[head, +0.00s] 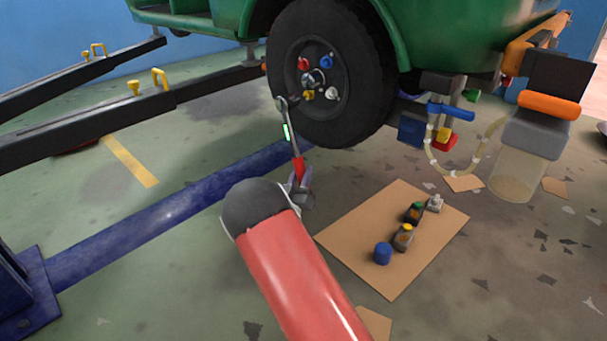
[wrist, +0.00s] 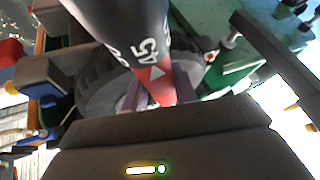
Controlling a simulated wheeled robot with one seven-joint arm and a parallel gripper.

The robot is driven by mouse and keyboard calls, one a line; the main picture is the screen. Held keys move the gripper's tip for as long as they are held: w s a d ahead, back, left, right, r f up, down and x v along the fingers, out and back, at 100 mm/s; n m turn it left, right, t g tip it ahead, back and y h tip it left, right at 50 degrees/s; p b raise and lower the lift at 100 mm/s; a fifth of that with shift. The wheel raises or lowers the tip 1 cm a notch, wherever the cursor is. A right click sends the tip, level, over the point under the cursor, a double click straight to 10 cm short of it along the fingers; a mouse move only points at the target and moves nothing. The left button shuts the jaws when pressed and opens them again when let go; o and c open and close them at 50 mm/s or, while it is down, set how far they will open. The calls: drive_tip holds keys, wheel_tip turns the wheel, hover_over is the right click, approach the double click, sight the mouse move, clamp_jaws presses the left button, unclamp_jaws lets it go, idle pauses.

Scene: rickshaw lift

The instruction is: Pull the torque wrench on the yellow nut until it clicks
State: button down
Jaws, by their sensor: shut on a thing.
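The torque wrench (head: 287,132) stands tilted in front of the wheel (head: 340,115), its head up and its red handle down. The wrench head is just left of the yellow nut (head: 308,95); I cannot tell how far its socket sits on the nut. A green light shows on the wrench shaft. My gripper (head: 300,187) is shut on the wrench by its red handle. In the wrist view the black and red wrench (wrist: 145,45), marked 45, stands between my fingers (wrist: 157,92). The fingertips are partly hidden by it.
Red, blue (head: 326,62) and other nuts surround the hub. A blue lift beam (head: 170,212) lies left on the floor. A clear container (head: 520,165) with a hose stands farther right.

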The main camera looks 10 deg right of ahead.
drive_tip(key=s+a, duration=0.3)
drive_tip(key=a, duration=0.2)
drive_tip(key=shift+s, duration=0.35)
drive_tip(key=shift+r, duration=0.1)
drive_tip(key=s+d+f+n+t+y, duration=0.1)
drive_tip(key=s+d+f+y, duration=0.15)
drive_tip(key=s, duration=0.35)
drive_tip(key=s+d+f+n+t+y, duration=0.1)
drive_tip(key=s+d+y, duration=0.1)
drive_tip(key=s+d, duration=0.25)
wheel_tip(320, 180, up, 13)
drive_tip(key=a+p, duration=0.1)
drive_tip(key=p, duration=1.2)
drive_tip(key=shift+s+p, duration=0.3)
